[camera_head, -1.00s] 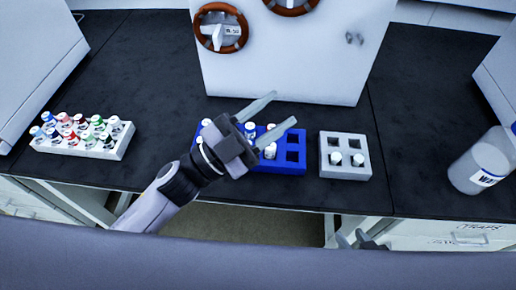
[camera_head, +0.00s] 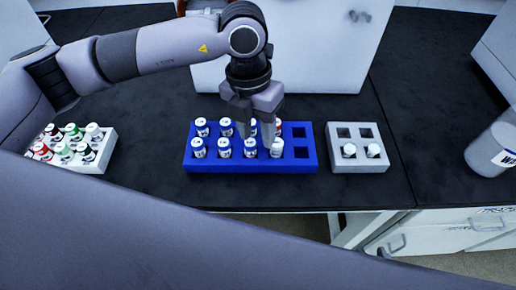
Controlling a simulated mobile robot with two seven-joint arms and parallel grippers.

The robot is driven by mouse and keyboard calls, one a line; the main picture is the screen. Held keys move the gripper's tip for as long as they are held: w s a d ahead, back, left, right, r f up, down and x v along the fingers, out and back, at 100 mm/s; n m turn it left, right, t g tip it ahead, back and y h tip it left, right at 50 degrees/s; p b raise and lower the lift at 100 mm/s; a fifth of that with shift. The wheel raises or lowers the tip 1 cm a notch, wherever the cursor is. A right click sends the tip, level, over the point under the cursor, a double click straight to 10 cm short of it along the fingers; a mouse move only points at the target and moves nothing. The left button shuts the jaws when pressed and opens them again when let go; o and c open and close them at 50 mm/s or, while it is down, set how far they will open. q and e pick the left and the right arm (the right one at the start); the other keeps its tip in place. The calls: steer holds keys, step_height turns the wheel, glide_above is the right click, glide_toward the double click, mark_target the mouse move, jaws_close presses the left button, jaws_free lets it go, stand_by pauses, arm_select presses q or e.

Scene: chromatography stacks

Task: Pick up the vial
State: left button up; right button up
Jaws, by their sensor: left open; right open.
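Several white-capped vials stand upright in two rows in a blue rack (camera_head: 230,167) in the middle of the counter. My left gripper (camera_head: 256,138) points down over the right part of the filled slots, open. Its fingers come down among the vials. A front-row vial (camera_head: 250,151) shows between and just in front of the fingertips, and another vial (camera_head: 276,150) stands right of the right finger. The fingers partly hide the back-row vials, so I cannot tell which vial they straddle.
A white rack (camera_head: 354,164) with two vials in its front slots stands to the right. Another white rack (camera_head: 98,165) of colored-cap vials is at the left, partly behind my arm. A white bottle (camera_head: 491,150) stands at far right. The blue rack's right slots are empty.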

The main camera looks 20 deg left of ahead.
mark_target(250, 142)
arm_select(q)
steer(key=shift+w+a+r+t+y, duration=0.2)
steer(key=shift+w+a+t+y, duration=0.2)
steer(key=shift+w+a+y, duration=0.45)
steer(key=shift+w+a+f, duration=0.1)
steer(key=shift+a+f, duration=0.2)
steer(key=shift+f, duration=0.05)
steer(key=f, duration=0.4)
steer(key=f+p, duration=0.1)
steer(key=f, duration=0.1)
steer(key=shift+s+d+f, duration=0.1)
steer(key=shift+s+d, duration=0.15)
jaws_close()
